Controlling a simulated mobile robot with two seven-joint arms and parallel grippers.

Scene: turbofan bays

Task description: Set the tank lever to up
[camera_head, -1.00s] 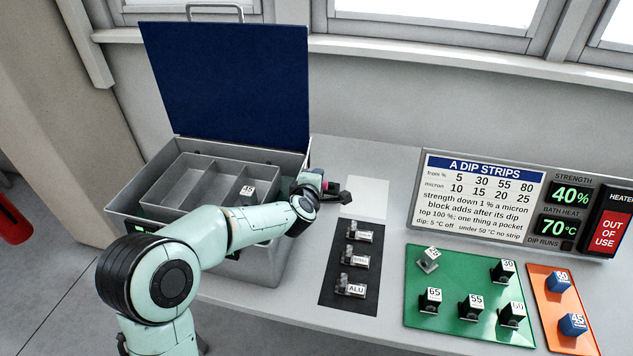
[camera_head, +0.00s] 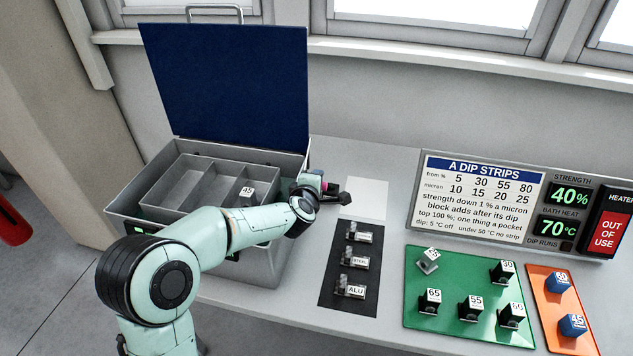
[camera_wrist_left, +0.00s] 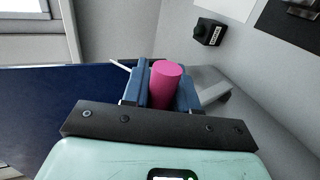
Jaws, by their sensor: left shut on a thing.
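The tank (camera_head: 262,262) is a grey metal box with its blue lid (camera_head: 225,85) standing open. My left gripper (camera_head: 325,189) is at the tank's right side, near the back. In the left wrist view its blue fingers are shut around a magenta cylinder (camera_wrist_left: 165,82), which looks like the tank lever's handle. A grey bar (camera_wrist_left: 212,84) shows beside the fingers. In the head view my wrist hides most of the lever, so I cannot tell its position. My right gripper is not in view.
A tray (camera_head: 168,185) with a block marked 45 (camera_head: 246,196) sits in the tank. A small black block (camera_head: 344,198) is close to my gripper. Labelled pieces lie on a black mat (camera_head: 334,298). Green (camera_head: 450,318) and orange (camera_head: 552,342) mats hold several numbered blocks.

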